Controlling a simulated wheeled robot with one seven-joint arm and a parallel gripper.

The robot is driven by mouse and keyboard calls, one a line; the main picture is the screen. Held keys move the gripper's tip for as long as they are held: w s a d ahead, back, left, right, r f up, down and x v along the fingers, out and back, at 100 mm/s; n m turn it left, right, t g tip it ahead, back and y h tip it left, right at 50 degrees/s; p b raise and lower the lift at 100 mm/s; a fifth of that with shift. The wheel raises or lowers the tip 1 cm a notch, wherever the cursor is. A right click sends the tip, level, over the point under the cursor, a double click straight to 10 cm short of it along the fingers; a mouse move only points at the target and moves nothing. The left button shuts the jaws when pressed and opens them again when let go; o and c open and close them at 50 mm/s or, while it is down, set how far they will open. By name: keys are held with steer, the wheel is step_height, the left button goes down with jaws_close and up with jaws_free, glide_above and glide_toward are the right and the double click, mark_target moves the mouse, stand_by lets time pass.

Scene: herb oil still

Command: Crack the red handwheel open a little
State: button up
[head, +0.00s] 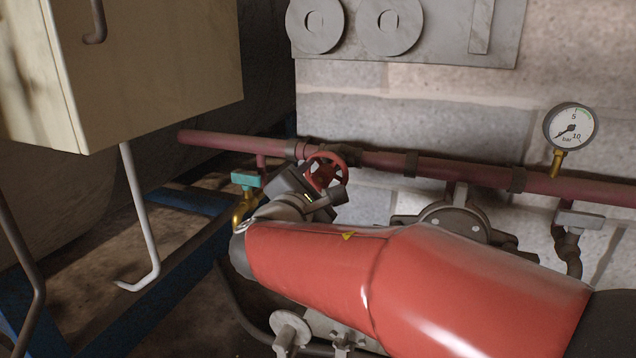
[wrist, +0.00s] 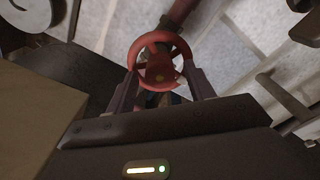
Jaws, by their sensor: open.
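The red handwheel (head: 326,171) sits on the dull red pipe (head: 390,160) in front of the block wall. It also shows in the wrist view (wrist: 159,62), facing the camera, with its spokes and hub visible. My gripper (head: 318,187) is at the handwheel in the head view, partly hidden by its own body. In the wrist view my gripper (wrist: 162,85) is open, with one finger on each side of the wheel's lower rim. I cannot tell whether either finger touches the rim.
A pressure gauge (head: 570,128) stands on the pipe at right. A teal-handled brass tap (head: 245,182) hangs left of the wheel. A cream cabinet (head: 150,70) juts out at upper left, with a bent pale rod (head: 137,215) below it. A grey valve body (head: 453,219) sits right of the wheel.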

steer(key=c, duration=1)
steer(key=shift+o, duration=0.2)
steer(key=shift+n+p, duration=0.3)
steer(key=shift+p, duration=0.05)
steer(key=n+p, duration=0.4)
steer(key=shift+r, duration=0.2)
steer(key=n+p, duration=0.3)
steer(key=n, duration=0.1)
steer(key=shift+f+n+p, duration=0.15)
steer(key=shift+n+p, duration=0.3)
steer(key=shift+n, duration=0.15)
